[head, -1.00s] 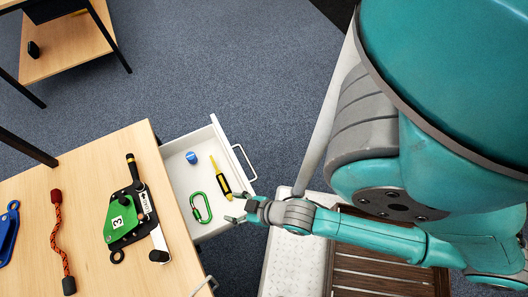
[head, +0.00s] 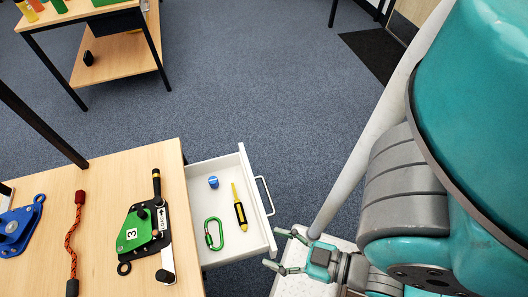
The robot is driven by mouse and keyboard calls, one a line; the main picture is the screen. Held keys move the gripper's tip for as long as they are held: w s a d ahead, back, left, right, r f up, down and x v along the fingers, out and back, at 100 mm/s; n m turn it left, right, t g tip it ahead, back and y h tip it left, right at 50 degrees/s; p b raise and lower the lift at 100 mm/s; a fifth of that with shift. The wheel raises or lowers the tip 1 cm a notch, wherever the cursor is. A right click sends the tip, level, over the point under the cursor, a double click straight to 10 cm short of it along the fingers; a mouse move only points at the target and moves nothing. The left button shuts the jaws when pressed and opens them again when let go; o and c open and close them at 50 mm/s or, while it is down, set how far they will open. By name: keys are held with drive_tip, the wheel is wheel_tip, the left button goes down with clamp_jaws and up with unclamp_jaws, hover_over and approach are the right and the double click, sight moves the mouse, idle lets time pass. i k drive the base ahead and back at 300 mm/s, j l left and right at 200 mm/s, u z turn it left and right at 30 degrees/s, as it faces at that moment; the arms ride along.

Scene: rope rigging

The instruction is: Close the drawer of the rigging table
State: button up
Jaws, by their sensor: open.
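The white drawer (head: 264,205) of the wooden rigging table (head: 100,180) is pulled out to the right. Inside it lie a green carabiner (head: 208,235), a yellow and black tool (head: 240,212) and a small blue cylinder (head: 213,182). The drawer's handle (head: 266,193) is a metal bar on its front. My gripper (head: 272,249) is open, with nothing between its fingers. It is beside the near corner of the drawer front, below the handle in the picture. I cannot tell whether a finger touches the drawer.
On the tabletop are a green device marked 3 (head: 135,231), an orange-red rope (head: 73,240) and a blue plate (head: 18,226). A second table (head: 118,58) stands at the back left. Blue-grey carpet (head: 290,100) lies open beyond the drawer.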

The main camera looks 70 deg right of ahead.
sight(206, 202)
drive_tip(key=k+l+z, duration=0.25)
drive_tip(key=k+l, duration=0.45)
drive_tip(key=k, duration=0.05)
